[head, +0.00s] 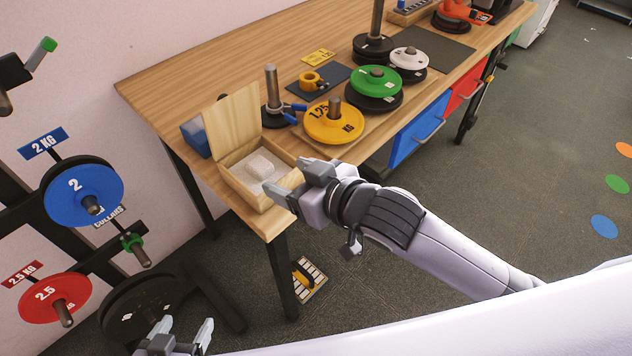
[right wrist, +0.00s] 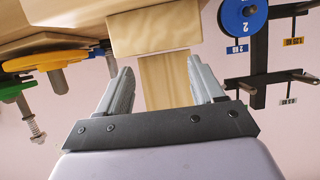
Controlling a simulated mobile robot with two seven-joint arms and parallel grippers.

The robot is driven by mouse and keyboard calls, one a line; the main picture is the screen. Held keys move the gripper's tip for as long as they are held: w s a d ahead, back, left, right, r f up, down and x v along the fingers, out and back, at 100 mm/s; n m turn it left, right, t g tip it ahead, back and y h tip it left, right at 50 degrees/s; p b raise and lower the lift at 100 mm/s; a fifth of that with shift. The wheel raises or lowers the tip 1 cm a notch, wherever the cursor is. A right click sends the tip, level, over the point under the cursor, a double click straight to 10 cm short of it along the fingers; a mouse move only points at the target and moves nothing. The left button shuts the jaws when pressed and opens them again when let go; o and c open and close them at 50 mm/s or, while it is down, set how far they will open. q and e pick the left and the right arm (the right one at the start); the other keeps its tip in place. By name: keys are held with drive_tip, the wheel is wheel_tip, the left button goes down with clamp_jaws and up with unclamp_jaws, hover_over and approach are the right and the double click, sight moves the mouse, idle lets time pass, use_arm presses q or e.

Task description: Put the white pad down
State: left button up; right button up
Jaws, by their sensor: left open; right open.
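The white pad (head: 261,167) lies inside a small open wooden box (head: 240,187) at the near left corner of the workbench. The box's lid (head: 232,122) stands raised at its back. My right gripper (head: 291,184) is open beside the box's right front edge, apart from the pad. In the right wrist view, its open fingers (right wrist: 160,78) have nothing between them but the wood of the box (right wrist: 152,28) beyond. The pad is not visible there. My left gripper (head: 180,338) is open and empty at the bottom left, low and away from the bench.
A yellow plate (head: 333,122), a green plate (head: 376,80) and a white plate (head: 410,58) sit on the workbench (head: 190,75). A blue bin (head: 195,136) is behind the box. A rack with a blue plate (head: 75,197) and a red plate (head: 50,302) stands at the left.

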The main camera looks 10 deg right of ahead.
drive_tip(key=v, duration=0.6)
drive_tip(key=shift+r, duration=0.15)
drive_tip(key=s+d+f+m+h, duration=0.1)
drive_tip(key=s+d+f+h, duration=0.1)
drive_tip(key=f, duration=0.5)
drive_tip(key=s+d+f+m+h, duration=0.1)
drive_tip(key=s+d+f+m, duration=0.1)
drive_tip(key=s+d+f, duration=0.3)
drive_tip(key=s+d+f+m+h, duration=0.1)
drive_tip(key=s+d+f+h, duration=0.1)
drive_tip(key=d+f, duration=0.4)
wheel_tip(320, 180, down, 5)
drive_tip(key=shift+s+d+f+m+h, duration=0.3)
drive_tip(key=shift+s+d+m, duration=0.1)
drive_tip(key=shift+s, duration=0.3)
use_arm(q)
drive_tip(key=c, duration=0.6)
use_arm(e)
drive_tip(key=c, duration=0.5)
drive_tip(key=shift+o, duration=0.2)
use_arm(q)
drive_tip(key=shift+d, duration=0.15)
use_arm(e)
drive_tip(key=shift+d, duration=0.15)
